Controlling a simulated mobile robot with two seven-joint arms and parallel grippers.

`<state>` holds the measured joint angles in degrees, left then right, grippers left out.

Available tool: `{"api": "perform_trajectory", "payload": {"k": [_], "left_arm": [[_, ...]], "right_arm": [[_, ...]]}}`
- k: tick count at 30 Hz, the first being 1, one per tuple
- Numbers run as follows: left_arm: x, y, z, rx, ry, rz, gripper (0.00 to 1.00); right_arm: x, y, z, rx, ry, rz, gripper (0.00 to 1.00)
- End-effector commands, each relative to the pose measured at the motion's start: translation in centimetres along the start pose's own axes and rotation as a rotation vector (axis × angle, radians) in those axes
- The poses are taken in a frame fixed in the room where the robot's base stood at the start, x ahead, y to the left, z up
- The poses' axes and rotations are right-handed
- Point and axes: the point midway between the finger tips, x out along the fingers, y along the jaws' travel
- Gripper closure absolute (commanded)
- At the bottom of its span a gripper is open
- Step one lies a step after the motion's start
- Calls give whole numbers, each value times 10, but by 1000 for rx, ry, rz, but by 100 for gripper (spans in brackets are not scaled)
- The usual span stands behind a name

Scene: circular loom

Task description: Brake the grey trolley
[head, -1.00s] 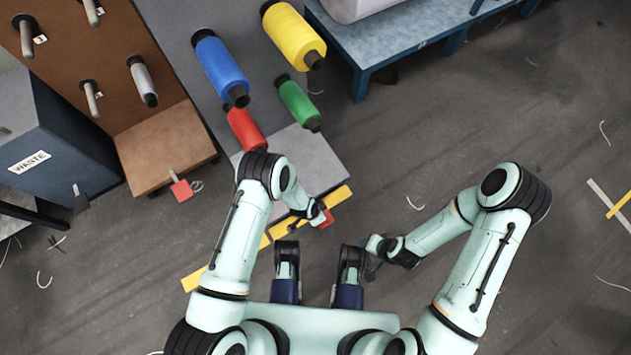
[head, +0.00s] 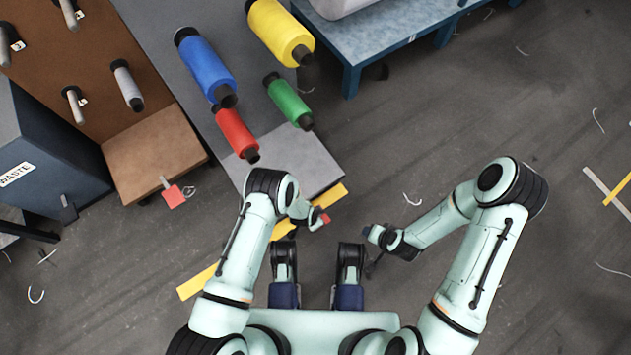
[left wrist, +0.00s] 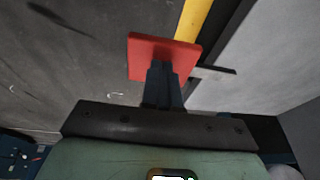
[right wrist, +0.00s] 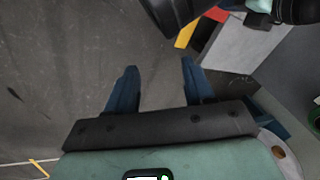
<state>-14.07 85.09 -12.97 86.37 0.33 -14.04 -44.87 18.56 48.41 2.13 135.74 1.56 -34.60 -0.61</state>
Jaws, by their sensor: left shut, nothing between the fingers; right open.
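The grey trolley (head: 296,160) carries blue, yellow, green and red spools. Its flat red pedal (head: 325,219) sticks out at the near end, above yellow floor tape. In the left wrist view the pedal (left wrist: 150,52) is a red plate on a grey lever (left wrist: 213,73). My left gripper (head: 315,223) is shut and empty, and its fingertips (left wrist: 163,68) overlap the pedal's near edge. I cannot tell whether they touch it. My right gripper (right wrist: 160,68) is open and empty over bare floor, apart from the trolley.
A brown trolley (head: 155,155) with its own red pedal (head: 173,196) stands to the left, beside a dark blue waste bin (head: 45,170). A blue table (head: 400,45) stands at the back. Yellow tape (head: 198,283) marks the floor.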

Motion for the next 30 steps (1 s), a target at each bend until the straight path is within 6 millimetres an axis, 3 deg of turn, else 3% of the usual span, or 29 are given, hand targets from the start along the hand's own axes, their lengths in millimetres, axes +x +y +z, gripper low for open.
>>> {"api": "perform_trajectory", "payload": {"k": [7,13,18,30], "left_arm": [[20,10,6,65,-3,-171,100],[34,6,11,80,1,-262,100],[36,6,11,78,1,-261,100],[34,4,10,77,3,-261,100]], "right_arm": [[7,5,4,4,-11,7,47],[23,25,29,24,-88,43,47],[26,30,37,30,-113,53,47],[24,29,34,28,-105,50,47]]}}
